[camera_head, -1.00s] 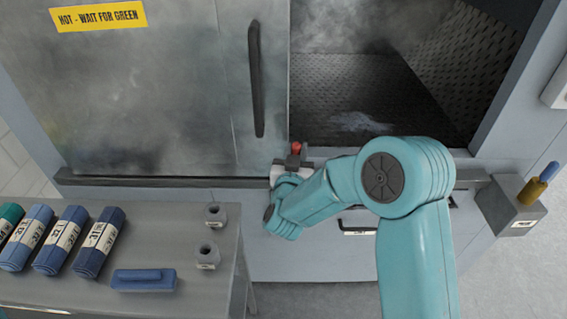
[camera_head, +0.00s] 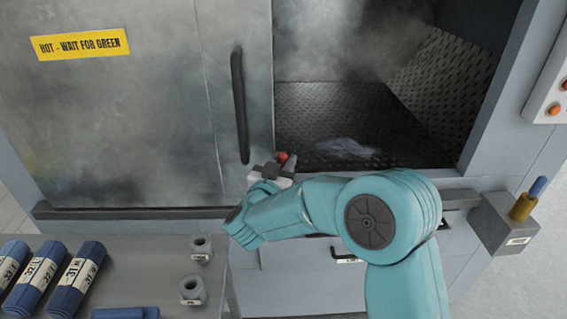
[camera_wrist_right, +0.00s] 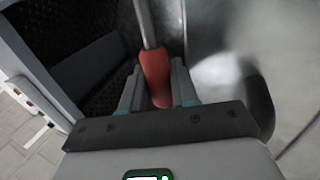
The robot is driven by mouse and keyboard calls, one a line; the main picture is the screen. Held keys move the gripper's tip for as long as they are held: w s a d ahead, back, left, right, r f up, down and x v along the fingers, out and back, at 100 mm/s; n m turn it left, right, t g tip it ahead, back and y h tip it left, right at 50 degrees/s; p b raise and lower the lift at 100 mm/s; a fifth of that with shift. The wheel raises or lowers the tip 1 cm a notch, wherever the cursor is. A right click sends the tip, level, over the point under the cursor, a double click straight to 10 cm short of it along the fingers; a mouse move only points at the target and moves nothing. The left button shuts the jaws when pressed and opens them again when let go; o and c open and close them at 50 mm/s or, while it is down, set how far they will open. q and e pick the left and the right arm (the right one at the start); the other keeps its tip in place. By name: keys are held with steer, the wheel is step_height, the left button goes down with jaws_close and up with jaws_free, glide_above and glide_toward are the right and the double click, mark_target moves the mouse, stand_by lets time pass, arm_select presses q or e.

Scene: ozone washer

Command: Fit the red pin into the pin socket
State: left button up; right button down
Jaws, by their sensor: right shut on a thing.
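My right gripper (camera_head: 276,167) is shut on the red pin (camera_head: 282,158), in front of the lower edge of the washer opening. The right wrist view shows the pin's red grip (camera_wrist_right: 156,76) between the fingertips, with a grey metal shaft beyond it. Two grey ring-topped sockets stand on the side table, a far one (camera_head: 201,248) and a near one (camera_head: 192,290). Both have open tops and small labels that I cannot read, so I cannot tell which is the pin socket. The pin is well apart from both. My left gripper is not in view.
The sliding door (camera_head: 130,110) covers the left of the washer; its dark handle (camera_head: 240,105) stands near my right gripper. The chamber (camera_head: 350,120) is open and steamy. Blue rolls (camera_head: 76,280) lie on the table (camera_head: 140,255). A grey box (camera_head: 500,225) at right holds a blue-topped brass post.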

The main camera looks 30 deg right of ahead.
steer(key=shift+w+f+b, duration=0.1)
steer(key=shift+f+b, duration=2.05)
steer(key=shift+f, duration=0.7)
steer(key=shift+f+b, duration=0.2)
steer(key=shift+b, duration=0.1)
steer(key=shift+f, duration=0.35)
steer(key=shift+f+b, duration=1.65)
steer(key=shift+f, duration=0.1)
